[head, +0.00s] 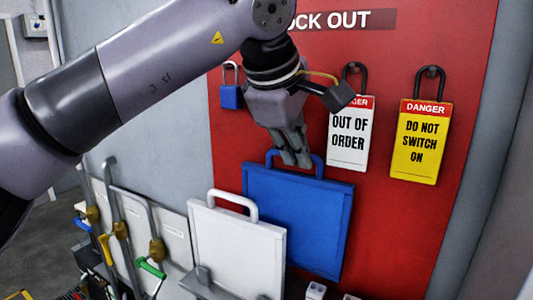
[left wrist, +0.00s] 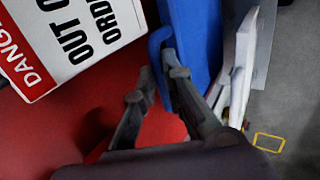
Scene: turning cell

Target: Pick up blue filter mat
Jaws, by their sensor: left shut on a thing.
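The blue filter mat (head: 305,222) is a flat framed panel with a loop handle on its top edge. It stands slightly tilted in front of the red board, its lower left part hidden behind a white panel. My left gripper (head: 294,158) comes down from above and is shut on the mat's handle. In the left wrist view the fingers (left wrist: 160,82) close around the blue handle (left wrist: 158,42), with the blue mat (left wrist: 193,45) beyond. I cannot tell whether the mat's lower edge rests on anything. My right gripper is not in view.
A white panel (head: 235,250) with a handle stands just in front of the mat. Further panels (head: 172,237) and levers (head: 120,228) are at left. The red lockout board (head: 410,225) behind holds a blue padlock (head: 231,96), a white tag (head: 348,140) and a yellow tag (head: 419,145).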

